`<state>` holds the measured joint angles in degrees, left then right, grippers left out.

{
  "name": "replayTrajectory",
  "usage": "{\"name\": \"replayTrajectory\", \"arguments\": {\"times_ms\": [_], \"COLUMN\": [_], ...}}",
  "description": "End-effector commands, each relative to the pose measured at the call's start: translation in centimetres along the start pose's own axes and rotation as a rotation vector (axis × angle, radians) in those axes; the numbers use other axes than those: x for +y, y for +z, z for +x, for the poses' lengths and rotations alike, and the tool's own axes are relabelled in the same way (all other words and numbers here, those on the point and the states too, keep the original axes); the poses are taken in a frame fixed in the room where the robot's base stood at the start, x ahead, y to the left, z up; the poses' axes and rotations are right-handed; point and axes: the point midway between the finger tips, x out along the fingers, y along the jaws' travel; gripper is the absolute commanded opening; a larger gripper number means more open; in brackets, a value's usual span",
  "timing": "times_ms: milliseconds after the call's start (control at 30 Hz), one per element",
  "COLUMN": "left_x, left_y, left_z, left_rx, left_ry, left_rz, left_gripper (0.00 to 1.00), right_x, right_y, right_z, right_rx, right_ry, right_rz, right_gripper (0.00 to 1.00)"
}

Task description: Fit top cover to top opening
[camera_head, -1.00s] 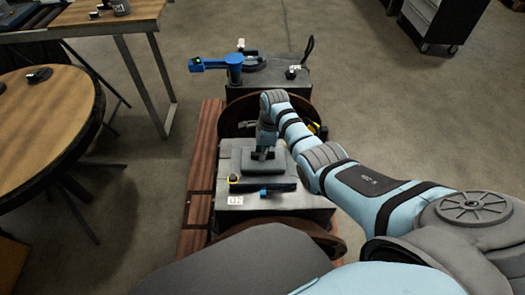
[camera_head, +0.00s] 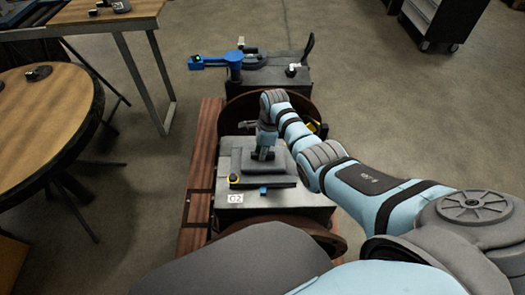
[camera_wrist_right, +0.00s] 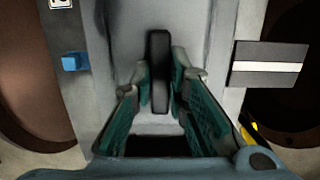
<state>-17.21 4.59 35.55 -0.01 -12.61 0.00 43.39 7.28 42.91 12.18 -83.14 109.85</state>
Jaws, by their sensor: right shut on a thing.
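The top cover (camera_head: 282,160) is a grey plate with a dark upright handle, on or just above the block's upper face; I cannot tell if it is seated. My right gripper (camera_head: 264,154) is over it, pointing down. In the right wrist view my right gripper (camera_wrist_right: 160,85) has its fingers on both sides of the cover's dark handle (camera_wrist_right: 159,60). A dark rectangular gap (camera_wrist_right: 155,146) shows at the plate's lower edge; I cannot tell if it is the top opening. The grey block (camera_head: 305,200) carries a G2 label. My left gripper is not in view.
A small blue part (camera_head: 263,192) and a yellow-ringed part (camera_head: 234,179) are at the block's near edge. A blue arm-like fixture (camera_head: 235,62) stands on the block behind. A round table (camera_head: 45,110) stands at left; open floor lies right.

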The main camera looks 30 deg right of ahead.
Motion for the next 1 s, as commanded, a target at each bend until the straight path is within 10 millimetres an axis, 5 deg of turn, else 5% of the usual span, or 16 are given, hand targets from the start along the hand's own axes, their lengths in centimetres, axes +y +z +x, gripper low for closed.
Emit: {"name": "replayTrajectory", "arguments": {"times_ms": [100,133,267,667,1000], "left_x": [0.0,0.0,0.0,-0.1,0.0], "left_y": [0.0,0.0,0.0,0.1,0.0], "left_z": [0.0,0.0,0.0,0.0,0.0], "left_rx": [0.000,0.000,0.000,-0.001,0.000], "left_ry": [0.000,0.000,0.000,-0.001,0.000], "left_rz": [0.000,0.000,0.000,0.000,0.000], "left_gripper": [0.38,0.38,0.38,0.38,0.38], "right_x": [-0.1,-0.1,0.0,-0.1,-0.1], "right_y": [0.1,0.1,0.0,0.0,0.0], "right_z": [-0.1,-0.1,0.0,-0.9,-9.6], "right_rx": [-0.001,-0.001,-0.001,0.000,-0.001], "right_ry": [-0.001,-0.001,-0.001,-0.001,-0.004], "right_rz": [0.000,0.000,0.000,0.000,0.000], "right_gripper": [0.00,0.18,0.38,0.38,0.38]}}
